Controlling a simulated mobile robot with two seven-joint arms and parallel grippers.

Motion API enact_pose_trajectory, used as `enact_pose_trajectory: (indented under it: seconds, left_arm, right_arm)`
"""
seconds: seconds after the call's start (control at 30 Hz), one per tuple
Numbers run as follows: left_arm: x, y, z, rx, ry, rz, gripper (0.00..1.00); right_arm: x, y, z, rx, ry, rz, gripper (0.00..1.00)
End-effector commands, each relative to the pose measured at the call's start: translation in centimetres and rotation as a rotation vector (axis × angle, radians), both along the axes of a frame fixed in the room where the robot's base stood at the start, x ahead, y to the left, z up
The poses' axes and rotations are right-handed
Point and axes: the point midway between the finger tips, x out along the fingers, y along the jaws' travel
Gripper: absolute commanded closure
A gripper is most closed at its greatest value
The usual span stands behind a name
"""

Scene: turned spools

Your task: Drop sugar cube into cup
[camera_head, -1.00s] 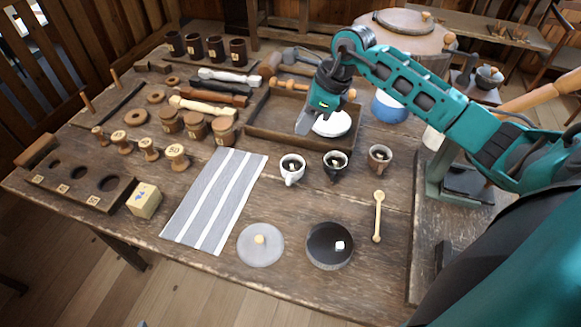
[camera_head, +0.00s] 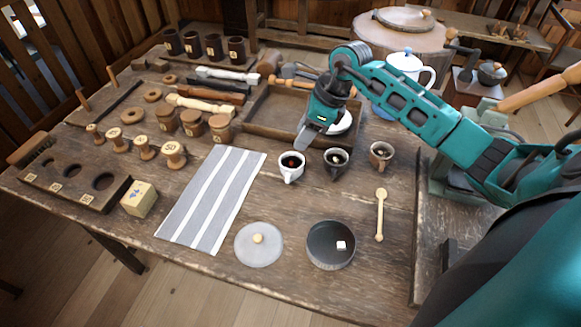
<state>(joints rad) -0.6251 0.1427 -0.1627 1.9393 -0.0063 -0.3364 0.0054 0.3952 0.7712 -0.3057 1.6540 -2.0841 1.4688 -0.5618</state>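A small white sugar cube (camera_head: 341,245) lies in the round black dish (camera_head: 322,260) at the front of the table. Three cups stand in a row behind it: a white cup (camera_head: 290,175), a black cup (camera_head: 336,172) and a brown cup (camera_head: 381,163). The white cup is dark inside with a small red spot; the other two show small pale patches inside. My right gripper (camera_head: 301,141) points down just behind the white cup, above the table. Its fingers are seen edge-on, so their opening is unclear, and I see nothing held. My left gripper is out of view.
A wooden tray (camera_head: 262,133) with a white plate (camera_head: 341,124) is behind the cups. A grey lid (camera_head: 258,250) and a wooden spoon (camera_head: 380,215) flank the dish. A striped cloth (camera_head: 212,200) lies left. Spools and a holed block fill the left side.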

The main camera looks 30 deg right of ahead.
Motion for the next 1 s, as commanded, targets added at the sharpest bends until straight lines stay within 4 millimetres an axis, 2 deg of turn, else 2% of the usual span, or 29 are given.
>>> enact_pose_trajectory:
  seconds: [0.23, 0.37, 0.47, 0.8, 1.0]
  left_arm:
    - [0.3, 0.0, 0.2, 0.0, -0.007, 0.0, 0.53]
    - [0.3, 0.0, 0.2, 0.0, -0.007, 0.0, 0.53]
    - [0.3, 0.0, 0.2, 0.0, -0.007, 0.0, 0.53]
    - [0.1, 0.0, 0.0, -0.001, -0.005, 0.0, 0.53]
    - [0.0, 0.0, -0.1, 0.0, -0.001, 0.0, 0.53]
  right_arm:
    - [0.0, 0.0, 0.1, -0.001, -0.001, 0.0, 0.56]
    - [-0.1, -0.4, 0.8, -0.003, -0.002, -0.001, 0.56]
    - [-0.5, -0.8, 2.2, -0.006, -0.004, 0.0, 0.56]
    - [-2.3, -2.9, 9.0, -0.004, -0.004, -0.002, 0.56]
    - [-3.0, -3.6, 11.4, -0.001, -0.001, -0.001, 0.56]
